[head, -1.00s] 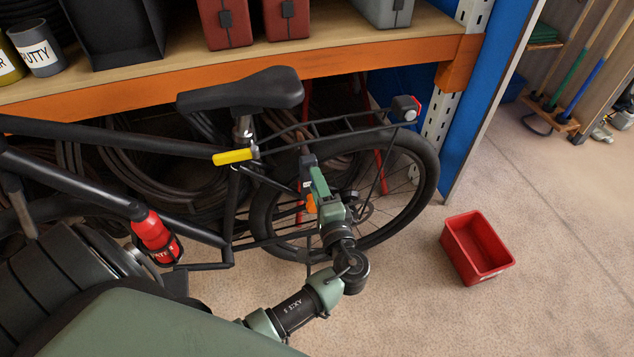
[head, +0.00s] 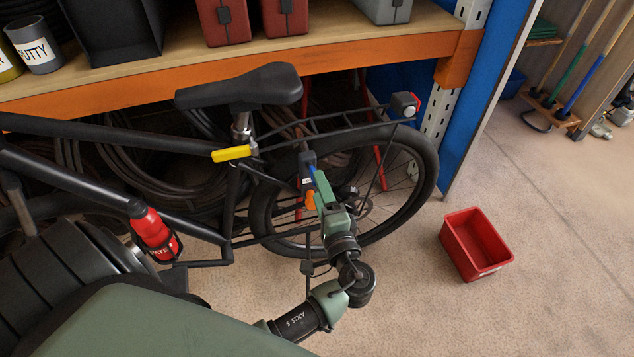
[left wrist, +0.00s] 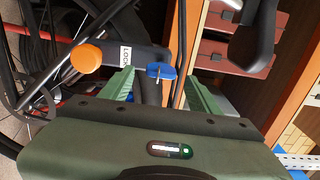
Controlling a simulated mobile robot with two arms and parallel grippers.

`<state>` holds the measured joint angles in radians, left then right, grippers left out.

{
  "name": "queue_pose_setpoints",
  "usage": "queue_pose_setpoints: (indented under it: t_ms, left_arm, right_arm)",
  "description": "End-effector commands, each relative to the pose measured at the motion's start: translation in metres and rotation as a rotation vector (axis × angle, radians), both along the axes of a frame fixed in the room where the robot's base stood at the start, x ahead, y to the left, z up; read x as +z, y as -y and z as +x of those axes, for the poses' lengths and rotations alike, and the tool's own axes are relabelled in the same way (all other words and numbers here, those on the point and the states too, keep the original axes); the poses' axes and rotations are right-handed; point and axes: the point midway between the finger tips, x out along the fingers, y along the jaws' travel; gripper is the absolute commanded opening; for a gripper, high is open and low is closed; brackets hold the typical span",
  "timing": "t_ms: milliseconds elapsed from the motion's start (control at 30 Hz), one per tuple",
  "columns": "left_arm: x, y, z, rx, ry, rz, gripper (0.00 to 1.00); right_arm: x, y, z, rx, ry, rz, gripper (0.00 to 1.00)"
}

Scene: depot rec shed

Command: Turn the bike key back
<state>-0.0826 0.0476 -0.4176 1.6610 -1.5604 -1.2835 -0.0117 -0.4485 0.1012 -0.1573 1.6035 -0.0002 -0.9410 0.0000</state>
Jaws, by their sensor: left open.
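The bike key has a blue head (left wrist: 160,71) and stands in the dark lock body, in the left wrist view; its blue also shows in the head view (head: 311,171). The lock (head: 306,165) sits by the rear wheel of the black bike (head: 230,228). An orange knob (left wrist: 86,58) and a white "LOCK" label are on it. My left gripper (left wrist: 160,82) is open, with one green finger on each side of the key head and gaps visible. In the head view this gripper (head: 319,181) is at the lock. My right gripper is not in view.
An orange-edged shelf (head: 250,76) with cases runs above and behind the bike. The saddle (head: 240,88) and rear rack (head: 340,121) are close above the lock. A red bin (head: 475,245) stands on clear floor at the right.

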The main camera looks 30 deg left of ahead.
Motion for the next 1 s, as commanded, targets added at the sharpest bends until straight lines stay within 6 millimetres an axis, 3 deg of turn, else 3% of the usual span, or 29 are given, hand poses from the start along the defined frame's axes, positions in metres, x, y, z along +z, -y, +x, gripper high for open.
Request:
queue_pose_setpoints:
  t_ms: [133, 333, 867, 1000]
  left_arm:
    - [-0.001, 0.020, -0.017, -0.001, -0.001, -0.002, 0.62]
    - [0.000, 0.033, -0.028, 0.000, -0.001, 0.001, 0.62]
    - [-0.001, 0.034, -0.029, 0.000, -0.001, 0.000, 0.62]
    - [-0.023, 0.029, -0.033, -0.002, -0.050, -0.054, 0.62]
  right_arm:
    - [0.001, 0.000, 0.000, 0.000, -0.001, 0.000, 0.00]
    - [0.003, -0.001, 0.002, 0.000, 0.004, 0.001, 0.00]
    - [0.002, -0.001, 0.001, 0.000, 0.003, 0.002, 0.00]
    - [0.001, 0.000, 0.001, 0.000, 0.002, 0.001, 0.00]
